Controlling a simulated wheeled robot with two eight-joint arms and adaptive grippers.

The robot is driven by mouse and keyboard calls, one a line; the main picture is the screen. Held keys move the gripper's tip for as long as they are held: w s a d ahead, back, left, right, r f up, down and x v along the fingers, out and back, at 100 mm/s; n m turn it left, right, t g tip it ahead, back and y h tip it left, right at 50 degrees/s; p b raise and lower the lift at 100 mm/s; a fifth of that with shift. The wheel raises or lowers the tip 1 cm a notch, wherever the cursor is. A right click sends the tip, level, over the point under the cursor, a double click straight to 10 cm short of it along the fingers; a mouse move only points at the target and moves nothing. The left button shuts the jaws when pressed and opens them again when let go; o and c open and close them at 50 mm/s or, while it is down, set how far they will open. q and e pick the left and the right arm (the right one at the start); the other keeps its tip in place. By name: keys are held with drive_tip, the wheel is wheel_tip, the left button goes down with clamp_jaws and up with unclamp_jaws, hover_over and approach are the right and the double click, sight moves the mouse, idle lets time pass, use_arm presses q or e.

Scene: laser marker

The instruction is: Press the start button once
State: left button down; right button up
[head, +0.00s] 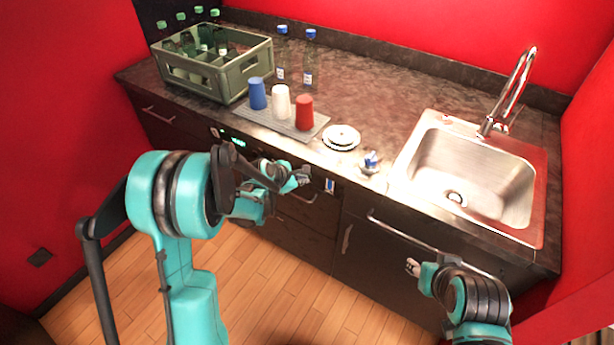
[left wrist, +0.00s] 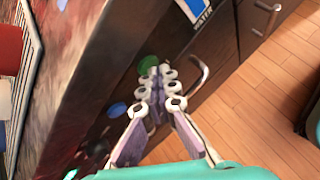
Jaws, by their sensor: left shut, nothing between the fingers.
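A green round button (left wrist: 148,63) and a blue round button (left wrist: 116,109) sit on the dark cabinet front in the left wrist view. No label on either can be read. My left gripper (left wrist: 160,74) is shut and empty, its tips overlapping the lower edge of the green button in that view; I cannot tell whether they touch it. In the head view my left gripper (head: 303,175) is at the cabinet front below the counter edge, and it hides the buttons. My right gripper (head: 412,267) is low before the right cabinet, away from the buttons; its jaws are too small to judge.
A lit display (head: 238,142) is on the front panel. A label reading WATER (left wrist: 200,10) and a handle (left wrist: 203,72) are close to the left gripper. Above, the counter carries a bottle crate (head: 205,87), cups on a mat (head: 259,118), plates (head: 341,137) and a sink (head: 440,145).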

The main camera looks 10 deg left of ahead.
idle(0.6)
use_arm(q)
drive_tip(key=shift+s+a, duration=0.2)
drive_tip(key=shift+s, duration=0.45)
drive_tip(key=s, duration=0.1)
drive_tip(key=s+a, duration=0.1)
drive_tip(key=s, duration=0.1)
drive_tip(key=s+b, duration=0.1)
drive_tip(key=shift+s+a, duration=0.35)
idle(0.6)
drive_tip(key=s+r+m+y, duration=0.2)
drive_tip(key=s+r+m, duration=0.4)
drive_tip(key=s+m, duration=0.5)
drive_tip(key=s+r+m+y, duration=0.1)
drive_tip(key=s+r+m, duration=0.4)
drive_tip(key=s+m, duration=0.7)
drive_tip(key=shift+s+d+r+g+y, duration=0.3)
drive_tip(key=shift+s+r+g+y, duration=0.1)
drive_tip(key=shift+s, duration=0.05)
